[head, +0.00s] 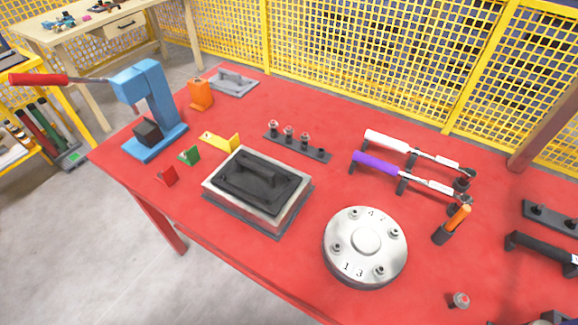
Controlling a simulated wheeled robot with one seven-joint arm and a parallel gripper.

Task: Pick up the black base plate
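A black plate (261,184) with a raised oblong part lies on top of a silver rectangular block (258,218) near the front middle of the red table. A thin dark grey plate (276,232) shows under the block along its front and right edges. I cannot tell from looks alone which of these two is the base plate. A similar light grey plate (234,84) with a raised part lies at the back left. My gripper is not in view.
The red table (228,245) holds a blue press (150,90) at left, small red, green and yellow brackets near the block, a round silver disc (366,240) with bolts at right, a bolt rack (297,146) behind, and torque wrenches. Yellow mesh fencing (370,70) stands behind.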

